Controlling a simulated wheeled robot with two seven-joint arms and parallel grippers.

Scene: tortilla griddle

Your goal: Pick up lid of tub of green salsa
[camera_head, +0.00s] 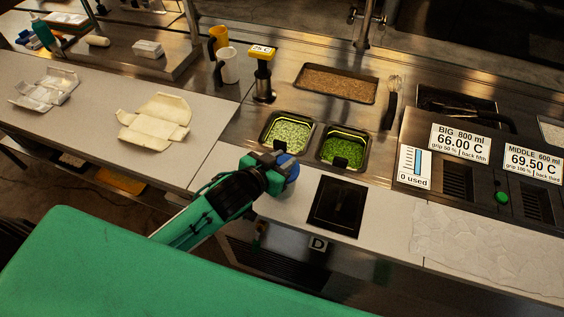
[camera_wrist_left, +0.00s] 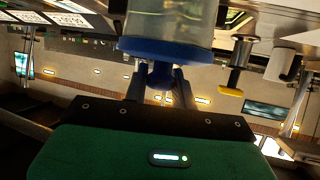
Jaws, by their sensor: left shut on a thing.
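My left gripper (camera_head: 274,161) reaches over the counter in the head view, just in front of the two green-filled pans. It is shut on a blue lid (camera_head: 290,168). In the left wrist view, whose picture is turned over, the fingers (camera_wrist_left: 159,80) close around a knob on the blue lid (camera_wrist_left: 165,50). A clear tub (camera_wrist_left: 172,20) shows against the lid's other side; I cannot tell whether lid and tub are apart. In the head view the gripper hides most of the tub. My right gripper is not in view.
Pans of pale green (camera_head: 287,134) and darker green filling (camera_head: 343,150) sit in the counter behind the gripper. A dark square plate (camera_head: 338,206) lies to the right. A yellow-topped thermometer stand (camera_head: 263,72) and white jug (camera_head: 229,66) stand farther back.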

